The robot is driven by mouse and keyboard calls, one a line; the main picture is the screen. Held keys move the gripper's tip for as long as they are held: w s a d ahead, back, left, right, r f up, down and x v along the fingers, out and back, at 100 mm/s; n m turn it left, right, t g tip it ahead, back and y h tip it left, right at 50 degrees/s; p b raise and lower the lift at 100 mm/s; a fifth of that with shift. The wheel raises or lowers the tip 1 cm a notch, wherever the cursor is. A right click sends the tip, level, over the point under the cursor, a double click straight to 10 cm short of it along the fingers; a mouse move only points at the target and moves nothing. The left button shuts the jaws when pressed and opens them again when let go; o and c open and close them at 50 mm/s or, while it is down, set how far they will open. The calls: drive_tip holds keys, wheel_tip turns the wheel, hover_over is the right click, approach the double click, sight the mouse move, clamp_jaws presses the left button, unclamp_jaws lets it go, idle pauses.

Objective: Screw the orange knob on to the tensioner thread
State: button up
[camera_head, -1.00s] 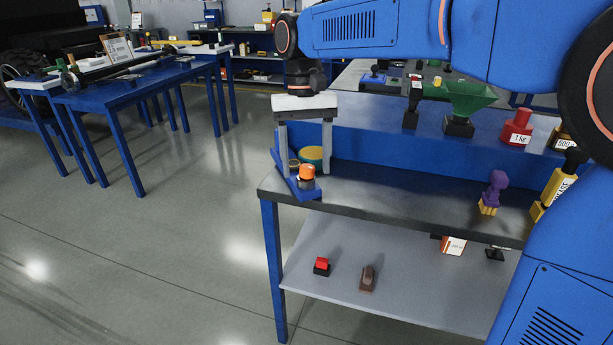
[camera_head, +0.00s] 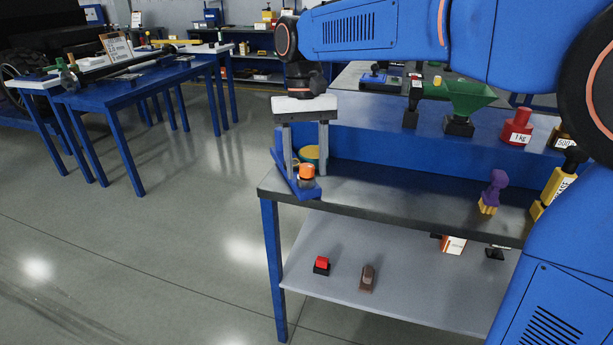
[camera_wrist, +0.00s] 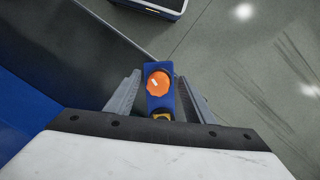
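The orange knob (camera_head: 307,171) sits upright on a short metallic part at the near end of a blue tester base (camera_head: 305,190). In the wrist view the knob (camera_wrist: 158,84) shows from above, over the blue base (camera_wrist: 157,104). The tensioner thread is hidden; I cannot tell how far the knob is seated. My gripper (camera_head: 305,165) points down above the tester, its long grey fingers apart. In the wrist view my gripper's fingers (camera_wrist: 158,90) stand left and right of the knob, with a gap on each side. It holds nothing.
A green-and-yellow round part (camera_head: 314,154) stands behind the knob. The tester is at the left corner of the bench (camera_head: 400,200). A purple-and-yellow object (camera_head: 491,192) stands farther right. The lower shelf (camera_head: 400,300) bears a red-and-black item (camera_head: 321,265) and a brown item (camera_head: 367,278).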

sight(307, 168)
drive_tip(key=shift+r, duration=0.1)
drive_tip(key=shift+r, duration=2.4)
